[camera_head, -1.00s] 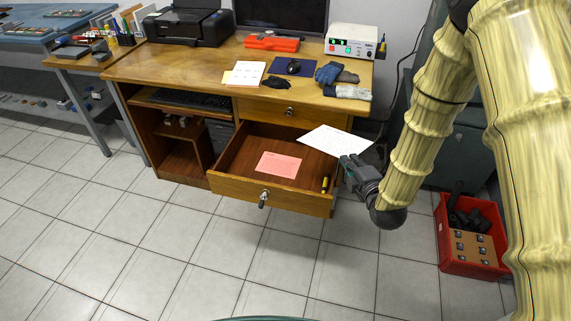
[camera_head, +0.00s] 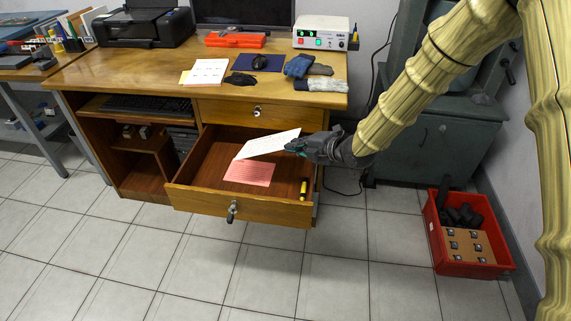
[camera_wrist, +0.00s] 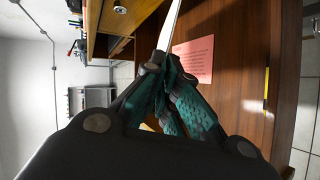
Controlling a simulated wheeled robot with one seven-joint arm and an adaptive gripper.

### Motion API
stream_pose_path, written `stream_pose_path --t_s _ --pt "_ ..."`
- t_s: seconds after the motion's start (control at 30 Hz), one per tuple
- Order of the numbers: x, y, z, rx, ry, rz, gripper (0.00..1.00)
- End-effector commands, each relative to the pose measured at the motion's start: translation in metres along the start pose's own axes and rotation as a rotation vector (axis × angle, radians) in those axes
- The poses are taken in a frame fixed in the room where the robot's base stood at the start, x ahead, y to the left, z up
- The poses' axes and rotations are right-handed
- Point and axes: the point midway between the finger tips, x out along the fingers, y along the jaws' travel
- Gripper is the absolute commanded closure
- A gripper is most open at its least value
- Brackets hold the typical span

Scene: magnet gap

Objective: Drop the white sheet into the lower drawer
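The white sheet (camera_head: 266,145) is in my gripper (camera_head: 296,147), which is shut on its right end. In the head view the sheet hangs tilted over the open lower drawer (camera_head: 240,207), near its back right part. The wrist view shows the sheet (camera_wrist: 172,22) nearly edge-on between the fingertips of my gripper (camera_wrist: 170,68). A pink sheet (camera_head: 249,173) lies on the drawer floor, partly under the white sheet in the head view; it also shows in the wrist view (camera_wrist: 195,60). A yellow-and-black item (camera_head: 304,189) lies at the drawer's right side.
The upper drawer (camera_head: 225,110) is closed above. The desk top (camera_head: 140,70) holds papers (camera_head: 207,71), gloves (camera_head: 320,85), a mouse and a power unit (camera_head: 321,33). A red crate (camera_head: 466,262) stands on the floor at right. The floor before the drawer is clear.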

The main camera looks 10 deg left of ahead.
Motion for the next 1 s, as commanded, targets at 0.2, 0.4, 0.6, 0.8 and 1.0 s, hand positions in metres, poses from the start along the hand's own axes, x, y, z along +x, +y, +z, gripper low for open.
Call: stream_pose_path --t_s 0.2,0.4,0.6,0.8,1.0 --pt "0.010 -0.023 0.001 0.001 -0.001 0.000 1.00" --pt "0.015 -0.035 0.001 0.004 -0.003 0.000 1.00" --pt "0.025 -0.056 0.002 0.004 -0.004 0.001 1.00" --pt "0.026 -0.058 0.001 0.001 -0.003 0.001 1.00" --pt "0.028 -0.061 0.001 0.002 -0.003 0.001 1.00"
